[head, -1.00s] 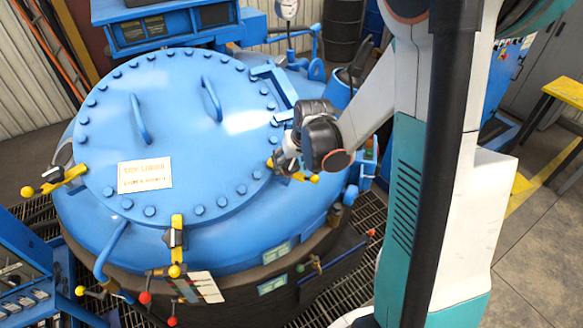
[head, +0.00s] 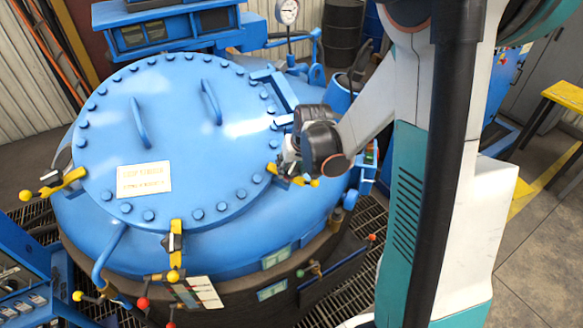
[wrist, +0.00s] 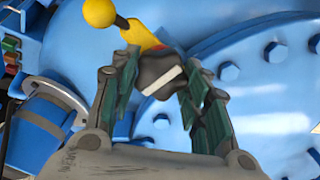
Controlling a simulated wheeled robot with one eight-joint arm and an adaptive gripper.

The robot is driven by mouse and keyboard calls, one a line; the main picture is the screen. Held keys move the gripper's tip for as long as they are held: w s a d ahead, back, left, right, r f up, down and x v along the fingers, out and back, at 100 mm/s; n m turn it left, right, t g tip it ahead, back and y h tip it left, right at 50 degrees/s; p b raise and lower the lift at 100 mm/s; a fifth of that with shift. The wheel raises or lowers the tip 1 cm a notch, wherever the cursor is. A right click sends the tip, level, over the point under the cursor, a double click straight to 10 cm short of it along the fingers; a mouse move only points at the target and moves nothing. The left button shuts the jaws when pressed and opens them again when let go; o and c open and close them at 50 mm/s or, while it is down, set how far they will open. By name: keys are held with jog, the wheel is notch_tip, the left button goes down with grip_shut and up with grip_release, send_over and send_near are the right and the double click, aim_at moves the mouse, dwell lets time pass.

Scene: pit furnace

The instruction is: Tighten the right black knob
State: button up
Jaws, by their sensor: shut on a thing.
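The right black knob (wrist: 155,70) sits on a yellow clamp arm (wrist: 140,35) at the edge of the blue furnace lid (head: 175,105). A pale bar shows across the knob's near face. My gripper (wrist: 163,68) has its two fingers on either side of the knob and is shut on it. In the head view, my gripper (head: 287,168) is at the lid's right rim, where it hides most of the knob.
Two other yellow clamps with black knobs stand at the lid's left (head: 60,183) and front (head: 175,245). Two blue handles (head: 140,120) rise from the lid. Bolt heads ring the rim. A blue cylinder (wrist: 40,130) stands close left of my gripper in the wrist view.

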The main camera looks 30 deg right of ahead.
jog(key=m+b, duration=0.3)
jog(key=shift+f+m, duration=0.2)
jog(key=shift+m, duration=0.1)
jog(key=m+b, duration=0.2)
jog(key=m, duration=0.2)
jog(key=shift+s+d+m, duration=0.1)
jog(key=shift+m, duration=0.2)
jog(key=m+b, duration=0.2)
jog(key=m, duration=0.2)
jog(key=shift+s+m+b, duration=0.1)
jog(key=shift+m+b, duration=0.9)
jog(key=shift+m, duration=1.5)
jog(key=shift+r, duration=0.1)
jog(key=o, duration=1.1)
